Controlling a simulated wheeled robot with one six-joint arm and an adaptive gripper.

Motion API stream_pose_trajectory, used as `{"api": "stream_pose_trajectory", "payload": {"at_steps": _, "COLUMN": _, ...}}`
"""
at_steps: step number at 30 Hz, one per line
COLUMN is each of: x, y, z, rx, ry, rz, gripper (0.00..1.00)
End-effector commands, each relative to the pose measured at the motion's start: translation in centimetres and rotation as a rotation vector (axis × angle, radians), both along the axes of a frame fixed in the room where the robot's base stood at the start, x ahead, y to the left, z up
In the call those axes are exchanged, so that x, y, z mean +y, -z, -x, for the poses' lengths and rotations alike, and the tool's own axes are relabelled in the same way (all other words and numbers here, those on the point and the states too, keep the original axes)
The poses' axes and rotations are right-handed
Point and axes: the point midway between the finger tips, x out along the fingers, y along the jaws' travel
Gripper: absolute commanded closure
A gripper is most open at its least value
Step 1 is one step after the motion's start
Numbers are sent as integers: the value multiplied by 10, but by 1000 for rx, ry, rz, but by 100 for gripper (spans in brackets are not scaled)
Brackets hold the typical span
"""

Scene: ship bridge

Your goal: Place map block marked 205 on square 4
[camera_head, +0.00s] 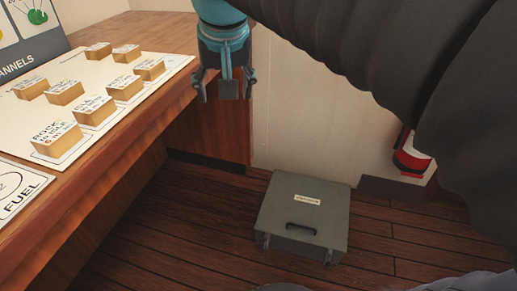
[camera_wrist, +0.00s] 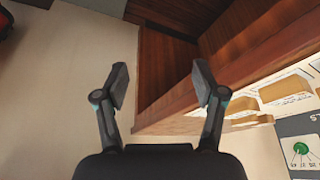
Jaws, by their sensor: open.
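Several wooden map blocks stand on a white board (camera_head: 20,112) on the wooden desk at left in the head view. The nearest block (camera_head: 57,140) has lettering that seems to read "ROCK W ISLE". The other labels are too small to read, so I cannot tell which block is marked 205. Some blocks also show at right in the wrist view, one of them a long tan block (camera_wrist: 285,88). My gripper (camera_head: 226,92) is open and empty, beyond the desk's right edge and right of the blocks. Its spread fingers show in the wrist view (camera_wrist: 161,82). I see no square marked 4.
A white card (camera_head: 20,190) reading "FUEL" lies at the desk's near left. A dark "CHANNELS" panel (camera_head: 28,55) stands behind the board. A grey case (camera_head: 303,215) sits on the plank floor below. A pale wall is behind my gripper.

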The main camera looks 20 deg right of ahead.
Motion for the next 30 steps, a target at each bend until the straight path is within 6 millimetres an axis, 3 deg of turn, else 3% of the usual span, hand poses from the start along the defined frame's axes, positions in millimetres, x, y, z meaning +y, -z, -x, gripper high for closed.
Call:
{"api": "stream_pose_trajectory", "payload": {"at_steps": 1, "x": -8, "y": 17, "z": 16, "rx": -8, "ry": -17, "rz": 2, "gripper": 30}}
{"api": "stream_pose_trajectory", "payload": {"at_steps": 9, "x": -32, "y": 112, "z": 85, "rx": -72, "ry": -122, "rz": 18, "gripper": 30}}
{"api": "stream_pose_trajectory", "payload": {"at_steps": 15, "x": -38, "y": 158, "z": 114, "rx": -99, "ry": -160, "rz": 33, "gripper": 30}}
{"api": "stream_pose_trajectory", "payload": {"at_steps": 20, "x": -39, "y": 169, "z": 119, "rx": -105, "ry": -169, "rz": 36, "gripper": 30}}
{"api": "stream_pose_trajectory", "payload": {"at_steps": 30, "x": -38, "y": 169, "z": 119, "rx": -104, "ry": -168, "rz": 36, "gripper": 30}}
